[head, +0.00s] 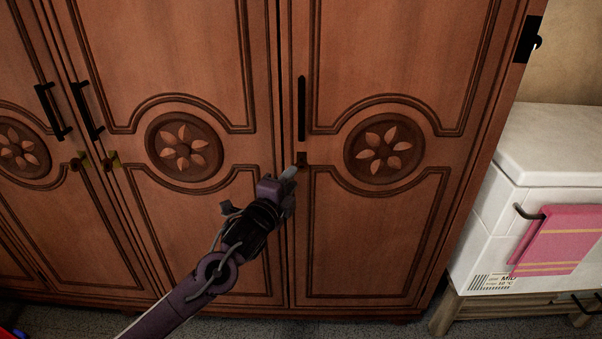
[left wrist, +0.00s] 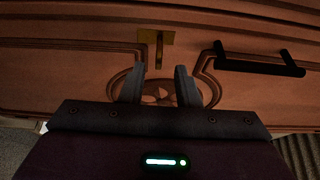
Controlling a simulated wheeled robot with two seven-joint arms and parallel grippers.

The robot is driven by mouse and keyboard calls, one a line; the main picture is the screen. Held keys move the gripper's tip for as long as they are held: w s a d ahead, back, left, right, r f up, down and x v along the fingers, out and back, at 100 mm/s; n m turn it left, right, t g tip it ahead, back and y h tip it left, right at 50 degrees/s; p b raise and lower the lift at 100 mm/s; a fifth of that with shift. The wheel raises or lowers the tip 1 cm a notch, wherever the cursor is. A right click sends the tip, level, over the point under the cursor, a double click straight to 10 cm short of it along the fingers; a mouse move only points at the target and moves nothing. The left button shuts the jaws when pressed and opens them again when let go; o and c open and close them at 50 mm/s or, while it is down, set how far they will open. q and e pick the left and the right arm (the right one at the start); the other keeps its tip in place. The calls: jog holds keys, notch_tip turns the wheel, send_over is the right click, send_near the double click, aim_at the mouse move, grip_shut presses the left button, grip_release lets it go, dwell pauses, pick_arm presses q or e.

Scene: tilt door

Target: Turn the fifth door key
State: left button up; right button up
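The wooden wardrobe's rightmost door (head: 420,60) has a dark lock spot (head: 302,159) just below its black vertical handle (head: 301,108). In the left wrist view a brass lock plate with what looks like a key (left wrist: 157,46) sits just beyond my fingertips, beside the black handle (left wrist: 260,62). My left gripper (head: 290,174) is in front of this lock, with its fingertips close to it. The left wrist view shows the two fingers of my left gripper (left wrist: 160,76) apart with nothing between them. I cannot tell if they touch the key. My right gripper is not in view.
Brass keys (head: 78,162) (head: 111,160) show on the doors to the left, below black handles (head: 88,110). A white chest (head: 545,150) with a pink towel (head: 560,240) on its rail stands right of the wardrobe. The space in front of the rightmost door's right part is clear.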

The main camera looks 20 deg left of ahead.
aim_at(302, 166)
pick_arm(q)
jog(key=w, duration=0.4)
jog(key=w+d, duration=0.1)
jog(key=w, duration=0.2)
jog(key=shift+f, duration=0.1)
grip_shut()
